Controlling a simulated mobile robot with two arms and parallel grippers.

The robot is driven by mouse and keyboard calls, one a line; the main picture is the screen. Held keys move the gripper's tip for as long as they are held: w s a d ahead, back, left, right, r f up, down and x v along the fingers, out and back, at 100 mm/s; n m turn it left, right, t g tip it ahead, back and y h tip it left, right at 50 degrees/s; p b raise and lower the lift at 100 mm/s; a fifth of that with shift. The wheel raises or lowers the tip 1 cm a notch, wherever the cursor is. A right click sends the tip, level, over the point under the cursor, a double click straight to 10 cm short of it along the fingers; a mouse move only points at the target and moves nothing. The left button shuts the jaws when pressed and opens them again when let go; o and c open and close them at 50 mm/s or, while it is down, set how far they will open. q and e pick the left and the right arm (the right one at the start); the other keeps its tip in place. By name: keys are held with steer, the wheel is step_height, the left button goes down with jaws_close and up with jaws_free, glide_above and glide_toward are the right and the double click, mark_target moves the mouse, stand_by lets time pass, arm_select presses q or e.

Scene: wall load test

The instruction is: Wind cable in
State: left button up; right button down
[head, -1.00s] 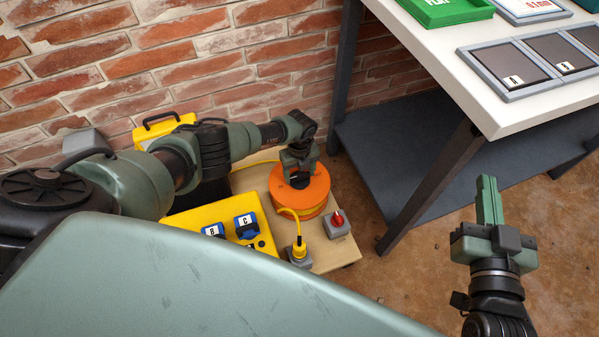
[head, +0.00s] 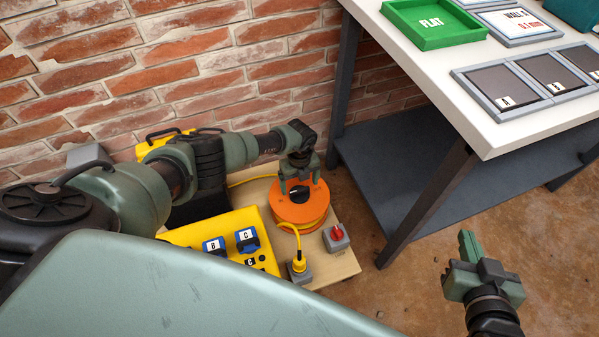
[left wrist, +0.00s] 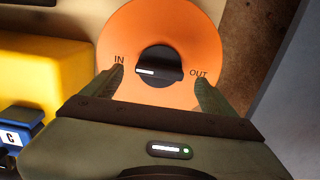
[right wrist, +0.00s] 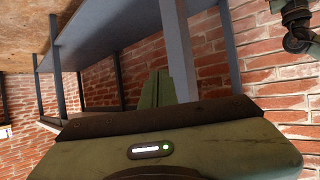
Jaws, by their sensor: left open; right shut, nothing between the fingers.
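An orange cable reel (head: 310,215) stands on a wooden board, with yellow cable around it. Its black knob (head: 297,193) is on top; in the left wrist view the knob (left wrist: 160,66) lies between the words IN and OUT, its white mark toward IN. My left gripper (head: 299,184) is over the reel, open; its fingertips (left wrist: 160,72) appear on either side of the knob, with no clear contact. A yellow cable plug (head: 299,262) stands upright in a grey socket beside the reel. My right gripper (head: 467,240) is shut and empty, right of the board.
A red switch (head: 337,234) on a grey box sits right of the reel. A yellow case (head: 215,222) with blue-framed labelled parts is left of it. A white table (head: 480,120) with a green tray (head: 435,22) and a low shelf stands right. A brick wall is behind.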

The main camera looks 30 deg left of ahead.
mark_target(299, 190)
arm_select(q)
step_height(299, 190, up, 2)
steer(key=shift+r+p, duration=0.25)
steer(key=shift+p, duration=0.35)
step_height(299, 190, up, 2)
steer(key=shift+r+p, duration=0.25)
steer(key=shift+p, duration=0.4)
steer(key=shift+r, duration=0.1)
arm_select(e)
steer(key=s+d+f+g+h, duration=0.2)
steer(key=s+d+f+g, duration=0.2)
steer(key=s+f+g, duration=0.3)
steer(key=shift+s+d+f+g, duration=0.2)
steer(key=shift+s+f+g, duration=0.3)
steer(key=shift+s, duration=2.1)
steer(key=shift+f, duration=0.1)
